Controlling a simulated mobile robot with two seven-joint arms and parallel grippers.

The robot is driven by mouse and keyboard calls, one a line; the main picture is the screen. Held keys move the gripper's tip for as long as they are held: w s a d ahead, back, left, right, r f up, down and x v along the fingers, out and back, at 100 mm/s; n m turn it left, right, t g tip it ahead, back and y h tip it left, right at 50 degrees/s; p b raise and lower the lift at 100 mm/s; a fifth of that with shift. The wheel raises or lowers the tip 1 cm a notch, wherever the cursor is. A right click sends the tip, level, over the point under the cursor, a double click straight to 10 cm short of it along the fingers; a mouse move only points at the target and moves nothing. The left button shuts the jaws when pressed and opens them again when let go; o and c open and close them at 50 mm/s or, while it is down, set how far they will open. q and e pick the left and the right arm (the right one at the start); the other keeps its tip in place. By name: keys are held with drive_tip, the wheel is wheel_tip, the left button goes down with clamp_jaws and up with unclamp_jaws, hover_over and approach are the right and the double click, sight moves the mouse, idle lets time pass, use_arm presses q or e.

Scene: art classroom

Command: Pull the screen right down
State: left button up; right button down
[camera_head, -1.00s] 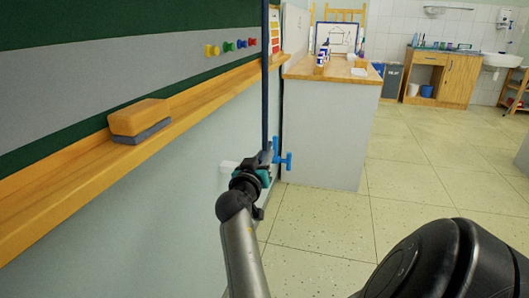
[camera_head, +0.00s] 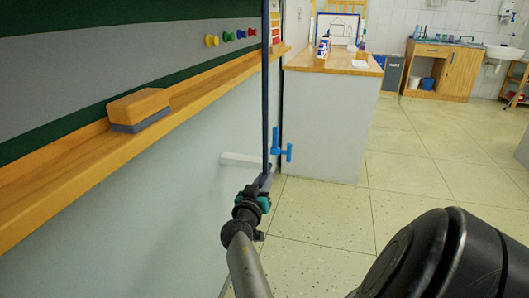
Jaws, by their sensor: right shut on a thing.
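A dark blue pull strap (camera_head: 265,90) hangs straight down in front of the wall, from beyond the top edge to my right gripper. My right gripper (camera_head: 260,188) is shut on the strap's lower end, low beside the wall. The jaws partly hide what they hold. At the upper left is a dark green surface (camera_head: 40,10) with a wide grey band (camera_head: 70,75) across it. I cannot tell which part is the screen. Its top and roller are out of view. My left gripper is not in view.
A wooden ledge (camera_head: 60,180) with a sponge eraser (camera_head: 139,110) runs along the wall. A blue T-shaped fitting (camera_head: 281,146) is just right of the strap. A wood-topped counter (camera_head: 340,64) stands behind. The tiled floor (camera_head: 410,160) at right is clear.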

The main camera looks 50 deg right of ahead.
drive_tip(key=shift+w+a+f, duration=0.15)
drive_tip(key=shift+a+f, duration=0.15)
drive_tip(key=shift+f, duration=0.05)
drive_tip(key=c, duration=1)
unclamp_jaws()
drive_tip(key=shift+r, duration=0.1)
drive_tip(key=shift+o, duration=1)
drive_tip(key=shift+d+r, duration=0.1)
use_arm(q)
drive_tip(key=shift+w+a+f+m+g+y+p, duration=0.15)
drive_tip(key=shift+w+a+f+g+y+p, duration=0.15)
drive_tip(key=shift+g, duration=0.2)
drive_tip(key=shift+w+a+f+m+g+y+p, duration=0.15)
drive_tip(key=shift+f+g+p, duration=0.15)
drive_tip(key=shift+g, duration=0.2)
use_arm(e)
drive_tip(key=v, duration=0.7)
drive_tip(key=shift+s+a, duration=0.2)
drive_tip(key=shift+a, duration=0.05)
drive_tip(key=shift+w, duration=0.1)
